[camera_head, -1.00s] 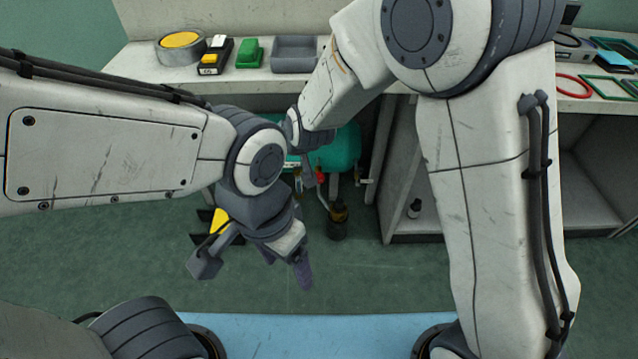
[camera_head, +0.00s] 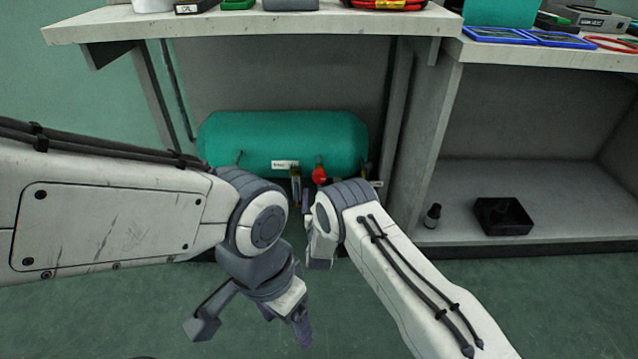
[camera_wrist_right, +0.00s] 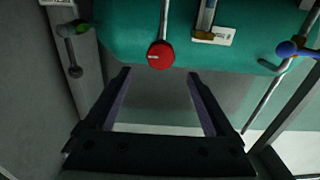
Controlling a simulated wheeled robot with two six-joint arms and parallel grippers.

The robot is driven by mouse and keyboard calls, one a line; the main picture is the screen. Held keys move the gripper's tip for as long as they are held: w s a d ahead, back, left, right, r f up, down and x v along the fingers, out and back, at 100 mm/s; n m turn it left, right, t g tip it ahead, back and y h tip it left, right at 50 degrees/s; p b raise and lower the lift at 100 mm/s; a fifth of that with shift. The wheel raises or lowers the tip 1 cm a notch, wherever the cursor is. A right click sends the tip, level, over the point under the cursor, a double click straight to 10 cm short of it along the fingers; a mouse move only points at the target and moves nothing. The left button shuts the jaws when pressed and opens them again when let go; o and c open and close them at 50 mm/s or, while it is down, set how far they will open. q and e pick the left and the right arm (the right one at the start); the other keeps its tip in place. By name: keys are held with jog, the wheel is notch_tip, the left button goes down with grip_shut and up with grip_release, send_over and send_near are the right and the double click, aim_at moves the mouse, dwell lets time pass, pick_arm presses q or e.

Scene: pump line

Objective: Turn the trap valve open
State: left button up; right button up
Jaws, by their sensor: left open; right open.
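A teal tank (camera_head: 262,140) lies under the bench, with a red round knob (camera_head: 319,174) on a thin pipe at its front. In the right wrist view the red knob (camera_wrist_right: 160,55) sits just beyond the fingertips, roughly centred between them. I cannot tell from a label which is the trap valve. My left gripper (camera_head: 251,327) is open and empty, low over the floor.
The bench top (camera_head: 110,28) overhangs the tank. A grey side panel (camera_head: 405,130) stands right of it. The right shelf holds a black tray (camera_head: 503,216) and a small dark bottle (camera_head: 432,215). The green floor in front is clear.

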aim_at(319, 178)
jog(key=w+b, duration=0.5)
jog(key=w, duration=0.3)
jog(key=shift+w+f, duration=0.1)
jog(key=shift+w, duration=0.6)
jog(key=c, duration=1.4)
